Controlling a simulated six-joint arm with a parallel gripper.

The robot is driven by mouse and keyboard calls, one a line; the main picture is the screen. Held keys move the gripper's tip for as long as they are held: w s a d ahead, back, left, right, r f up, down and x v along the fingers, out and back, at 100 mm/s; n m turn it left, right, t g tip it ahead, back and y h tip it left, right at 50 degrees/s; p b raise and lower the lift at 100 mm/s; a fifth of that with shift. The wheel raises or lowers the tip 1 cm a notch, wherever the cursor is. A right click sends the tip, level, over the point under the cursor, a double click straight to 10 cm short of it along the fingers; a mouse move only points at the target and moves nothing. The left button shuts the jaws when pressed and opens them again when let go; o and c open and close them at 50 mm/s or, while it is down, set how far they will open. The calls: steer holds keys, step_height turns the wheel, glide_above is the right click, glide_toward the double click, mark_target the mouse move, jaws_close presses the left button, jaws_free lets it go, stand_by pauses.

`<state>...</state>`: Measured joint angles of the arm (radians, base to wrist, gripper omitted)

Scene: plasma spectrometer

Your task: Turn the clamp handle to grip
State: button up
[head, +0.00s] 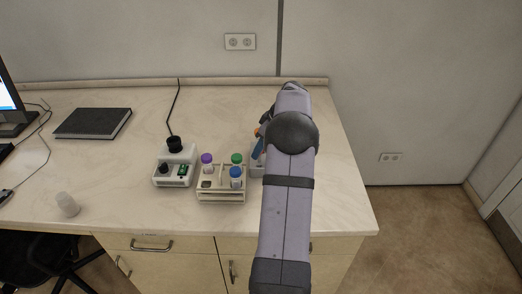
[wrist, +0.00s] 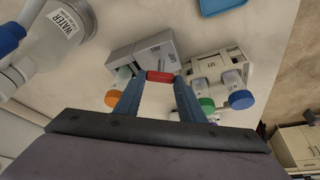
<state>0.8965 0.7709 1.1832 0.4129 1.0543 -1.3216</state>
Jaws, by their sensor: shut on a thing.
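The clamp handle (wrist: 160,76) is a short red bar at the near edge of a grey block-shaped device (wrist: 140,54) in the wrist view. My gripper (wrist: 160,80) has its two blue fingers on either side of the red handle, shut on it. A blue finger of my gripper (head: 257,149) shows there too. The red handle is hidden in the head view.
A tube rack (head: 222,184) with purple, green and blue caps stands close left of the device. A small white instrument (head: 174,171) is further left. A water bottle (wrist: 62,30) and an orange cap (wrist: 112,98) are near my gripper.

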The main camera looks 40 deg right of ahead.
steer(key=n+p, duration=0.1)
steer(key=n, duration=0.1)
steer(key=n+y+p, duration=0.1)
steer(key=n, duration=0.1)
steer(key=shift+d+r+g+p, duration=0.2)
steer(key=shift+g+p, duration=0.1)
steer(key=shift+p, duration=0.1)
steer(key=shift+w+f+n+g+y+p, duration=0.15)
steer(key=shift+n+g+y+p, duration=0.2)
steer(key=shift+n+p, duration=0.6)
steer(key=shift+n, duration=0.25)
steer(key=o, duration=1)
steer(key=shift+o, duration=0.2)
steer(key=v, duration=0.7)
steer(key=shift+d, duration=0.2)
